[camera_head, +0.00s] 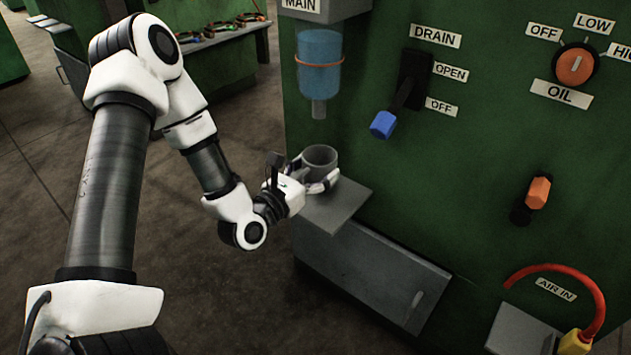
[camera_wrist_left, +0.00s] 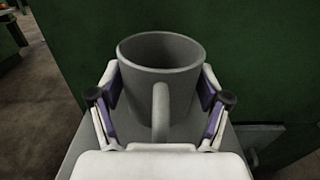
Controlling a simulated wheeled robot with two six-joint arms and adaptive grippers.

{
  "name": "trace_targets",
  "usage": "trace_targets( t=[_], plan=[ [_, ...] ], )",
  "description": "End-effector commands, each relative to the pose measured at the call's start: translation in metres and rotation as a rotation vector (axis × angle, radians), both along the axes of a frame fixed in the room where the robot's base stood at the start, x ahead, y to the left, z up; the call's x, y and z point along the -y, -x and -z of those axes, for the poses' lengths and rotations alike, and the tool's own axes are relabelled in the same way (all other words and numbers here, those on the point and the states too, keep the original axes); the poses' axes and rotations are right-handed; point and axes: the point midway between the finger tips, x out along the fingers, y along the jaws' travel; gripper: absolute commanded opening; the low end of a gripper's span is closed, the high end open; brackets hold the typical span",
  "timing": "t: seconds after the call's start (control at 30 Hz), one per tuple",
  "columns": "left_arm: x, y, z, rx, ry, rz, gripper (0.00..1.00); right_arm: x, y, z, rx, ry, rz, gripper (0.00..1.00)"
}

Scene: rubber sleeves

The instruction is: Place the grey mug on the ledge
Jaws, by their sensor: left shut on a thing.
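The grey mug (camera_head: 320,157) is upright at the grey ledge (camera_head: 345,199), which juts from the green machine under a blue glass cup. My left gripper (camera_head: 316,178) is shut around the mug's sides. In the left wrist view the mug (camera_wrist_left: 161,57) sits between the two fingers of my left gripper (camera_wrist_left: 160,100), its handle towards the wrist, its open top up and empty. The ledge (camera_wrist_left: 85,143) shows below it there. I cannot tell whether the mug's base touches the ledge. My right gripper is not in view.
The blue glass cup (camera_head: 319,63) with a spout hangs above and behind the mug. A blue-tipped drain lever (camera_head: 383,124) is to the right. A grey drawer front (camera_head: 375,275) is below the ledge. A red hose (camera_head: 575,275) is at the lower right.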

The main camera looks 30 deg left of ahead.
Motion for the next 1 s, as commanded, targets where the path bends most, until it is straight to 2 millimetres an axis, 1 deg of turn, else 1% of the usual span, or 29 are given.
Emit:
trace_targets(
  t=[0.03,0.1,0.3,0.43,0.47,0.5,0.53,0.83,0.93,1.0],
  plan=[
    [-0.0001,0.0002,0.0159,-0.003,-0.001,0.000,0.38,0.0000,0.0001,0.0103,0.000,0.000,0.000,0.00],
    [-0.0002,0.0002,0.0215,-0.001,0.000,0.000,0.38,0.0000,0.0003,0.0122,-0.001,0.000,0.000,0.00],
    [-0.0003,0.0002,0.0189,0.000,0.001,0.000,0.38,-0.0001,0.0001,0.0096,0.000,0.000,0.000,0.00],
    [-0.0004,0.0003,0.0234,0.000,0.001,0.000,0.38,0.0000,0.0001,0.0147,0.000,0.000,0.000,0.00],
    [-0.0003,0.0003,0.0231,-0.001,0.001,0.000,0.80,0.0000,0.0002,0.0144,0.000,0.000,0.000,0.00],
    [-0.0003,0.0003,0.0220,-0.001,0.000,0.000,0.94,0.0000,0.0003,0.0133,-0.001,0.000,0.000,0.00],
    [-0.0003,0.0003,0.0219,-0.001,0.000,0.000,1.00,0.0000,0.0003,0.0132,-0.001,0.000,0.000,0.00],
    [-0.0003,0.0003,0.0216,-0.001,0.000,0.000,1.00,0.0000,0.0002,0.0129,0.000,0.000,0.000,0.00],
    [-0.0003,0.0003,0.0162,-0.001,0.000,0.001,1.00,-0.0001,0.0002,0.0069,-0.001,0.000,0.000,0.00],
    [-0.0016,0.0084,0.0181,-0.004,0.003,-0.001,1.00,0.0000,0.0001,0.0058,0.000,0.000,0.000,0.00]
  ],
)
